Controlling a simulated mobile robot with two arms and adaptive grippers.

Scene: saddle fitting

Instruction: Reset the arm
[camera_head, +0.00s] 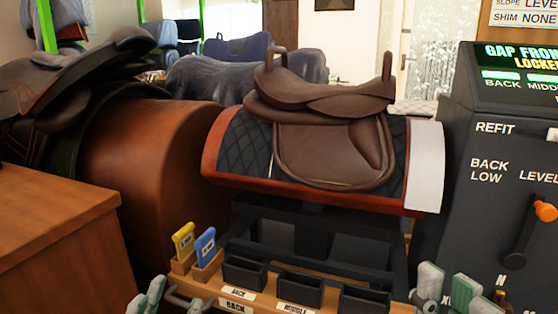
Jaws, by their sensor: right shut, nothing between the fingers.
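My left gripper (147,298) shows only in part at the bottom edge, left of the wooden tray. Its lower part is cut off, so its opening cannot be made out. My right gripper (447,288) is at the bottom right, in front of the dark console, shut and empty. A brown saddle (330,140) sits on a quilted dark pad over a rounded stand (222,150). The dark console (455,160) carries a lever with an orange knob (545,211) at the right edge, apart from my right gripper.
A wooden tray (205,290) with dark bins labelled BACK and MIDDLE is at the bottom middle. A yellow tag (184,241) and a blue tag (205,247) stand at its left. A wooden cabinet (60,230) and another saddle (75,75) are at left.

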